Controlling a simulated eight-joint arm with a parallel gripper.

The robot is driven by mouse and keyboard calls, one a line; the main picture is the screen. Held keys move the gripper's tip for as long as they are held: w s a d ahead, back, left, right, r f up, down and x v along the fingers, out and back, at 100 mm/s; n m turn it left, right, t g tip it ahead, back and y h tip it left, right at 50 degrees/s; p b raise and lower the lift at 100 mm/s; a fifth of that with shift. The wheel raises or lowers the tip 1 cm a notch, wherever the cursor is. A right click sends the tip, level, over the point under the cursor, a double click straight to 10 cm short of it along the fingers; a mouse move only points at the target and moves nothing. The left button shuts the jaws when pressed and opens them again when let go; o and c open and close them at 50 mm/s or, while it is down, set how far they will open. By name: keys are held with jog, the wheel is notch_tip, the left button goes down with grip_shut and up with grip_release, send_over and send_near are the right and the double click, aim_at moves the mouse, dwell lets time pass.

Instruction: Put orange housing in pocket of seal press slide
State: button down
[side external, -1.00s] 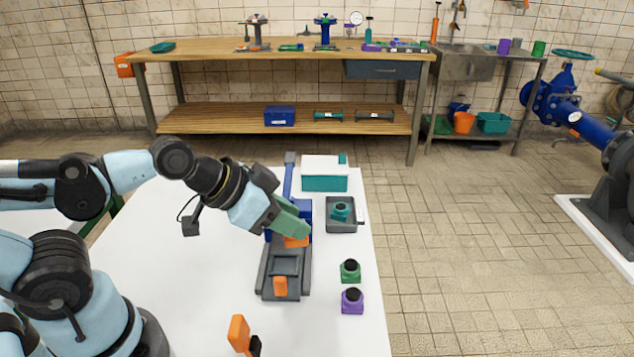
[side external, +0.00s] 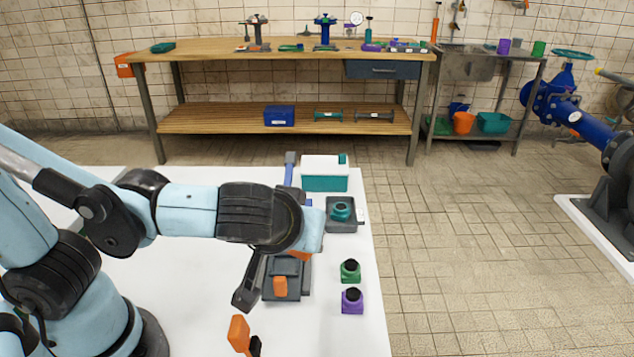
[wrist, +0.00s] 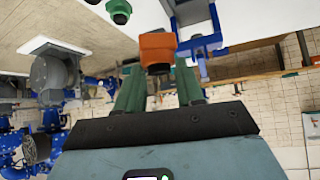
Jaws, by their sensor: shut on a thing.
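The orange housing (wrist: 157,48) sits between the green fingertips of my gripper (wrist: 159,70) in the wrist view. My gripper is shut on it. In the side view my wrist covers the fingers, and a small orange patch (side external: 300,255) that looks like the housing shows beneath it. The seal press has a grey slide (side external: 268,292) with an orange handle (side external: 280,287) at its front. The slide's pocket is largely hidden by my arm, and I cannot tell the gap between housing and slide. The blue press frame (wrist: 202,42) is beside the housing in the wrist view.
A grey tray (side external: 332,228) holds a teal housing (side external: 342,211) right of the press. A green housing (side external: 350,271) and a purple housing (side external: 352,301) stand near the table's right edge. A white and teal box (side external: 325,180) stands behind. An orange-handled item (side external: 238,333) is in front.

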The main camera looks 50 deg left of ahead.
jog(key=s+d+n+g+y, duration=0.2)
jog(key=s+n+g+y, duration=0.1)
jog(key=s+n, duration=0.25)
send_over(286, 271)
notch_tip(286, 271, down, 6)
jog(key=shift+f, duration=2.3)
jog(key=c, duration=0.7)
grip_release()
